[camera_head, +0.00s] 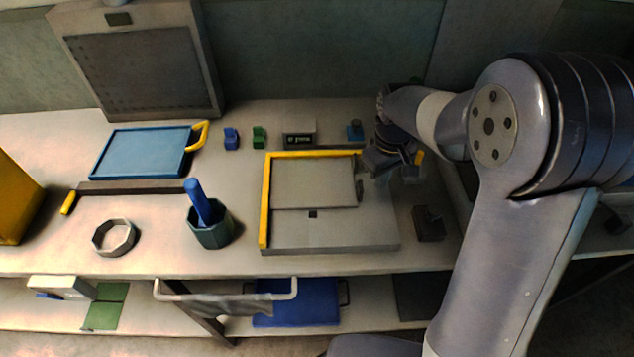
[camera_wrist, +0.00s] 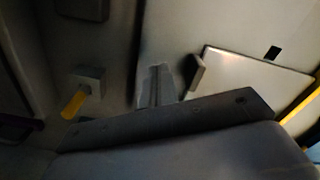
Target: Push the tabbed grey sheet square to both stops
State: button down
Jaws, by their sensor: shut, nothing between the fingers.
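The grey sheet (camera_head: 313,183) lies flat on the pale base plate (camera_head: 330,232), near the yellow stops (camera_head: 265,205) along its left and back sides. In the wrist view the sheet (camera_wrist: 250,85) and tab (camera_wrist: 197,72) show at the right, with part of a yellow stop (camera_wrist: 300,106). My gripper (camera_head: 365,172) is shut and empty, just right of the tab. In the wrist view its fingertips (camera_wrist: 157,80) appear apart from the tab.
A dark block (camera_head: 428,223) stands right of the plate. Small blue (camera_head: 231,138) and green (camera_head: 259,137) blocks and a display box (camera_head: 299,133) stand behind it. A cup with a blue handle (camera_head: 209,228) stands to the left, near a blue tray (camera_head: 140,152).

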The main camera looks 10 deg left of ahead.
jog(key=shift+f+b, duration=0.6)
jog(key=shift+f, duration=0.3)
jog(key=shift+a, duration=0.1)
dwell(1.0)
jog(key=shift+s+a, duration=0.2)
jog(key=shift+a, duration=0.5)
jog(key=shift+s+a, duration=0.2)
jog(key=shift+a, duration=0.5)
jog(key=shift+d, duration=0.15)
jog(key=shift+w+d+p, duration=0.15)
jog(key=shift+d+p, duration=0.15)
jog(key=shift+d, duration=0.15)
notch_tip(320, 180, up, 8)
jog(key=p, duration=0.6)
